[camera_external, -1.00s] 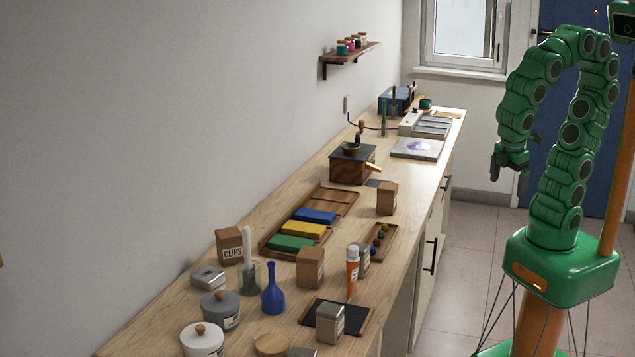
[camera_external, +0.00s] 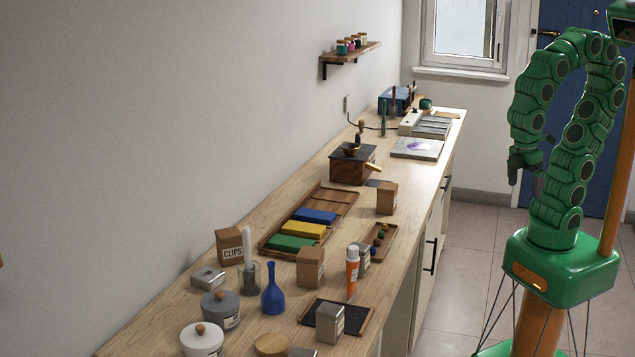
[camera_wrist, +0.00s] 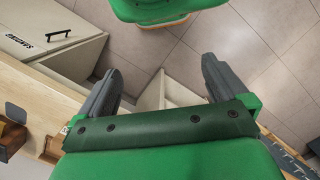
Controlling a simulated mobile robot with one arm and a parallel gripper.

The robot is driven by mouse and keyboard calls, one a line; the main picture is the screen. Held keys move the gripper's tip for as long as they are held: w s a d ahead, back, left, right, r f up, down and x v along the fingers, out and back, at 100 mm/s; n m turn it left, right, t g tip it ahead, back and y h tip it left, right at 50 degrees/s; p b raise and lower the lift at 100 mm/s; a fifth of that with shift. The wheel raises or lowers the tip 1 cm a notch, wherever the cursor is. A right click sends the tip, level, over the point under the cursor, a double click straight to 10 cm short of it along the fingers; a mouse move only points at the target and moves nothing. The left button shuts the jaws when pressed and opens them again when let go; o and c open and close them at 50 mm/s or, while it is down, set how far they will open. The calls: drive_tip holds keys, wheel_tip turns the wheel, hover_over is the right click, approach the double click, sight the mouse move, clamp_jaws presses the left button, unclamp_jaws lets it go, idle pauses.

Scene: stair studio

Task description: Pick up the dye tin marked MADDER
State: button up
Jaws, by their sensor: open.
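Several silvery tins stand on the long wooden counter, and I cannot read MADDER on any of them. One metal tin (camera_external: 330,322) stands upright on a dark tray (camera_external: 353,316) near the front. Another metal tin (camera_external: 364,258) is partly hidden behind an orange tube. A low metal tin (camera_external: 208,278) lies by the wall. My gripper (camera_external: 517,171) hangs right of the counter over the floor, away from all tins. In the wrist view my gripper (camera_wrist: 160,88) has its two fingers spread with nothing between them.
A brown box (camera_external: 311,267), a blue bottle (camera_external: 272,288), grey jar (camera_external: 220,311) and white jar (camera_external: 202,340) crowd the near counter. A wooden tray (camera_external: 270,240) holds coloured blocks. A wooden grinder (camera_external: 352,163) stands farther back. The floor (camera_external: 475,235) beside the counter is clear.

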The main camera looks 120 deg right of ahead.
idle(0.3)
drive_tip(key=c, duration=0.4)
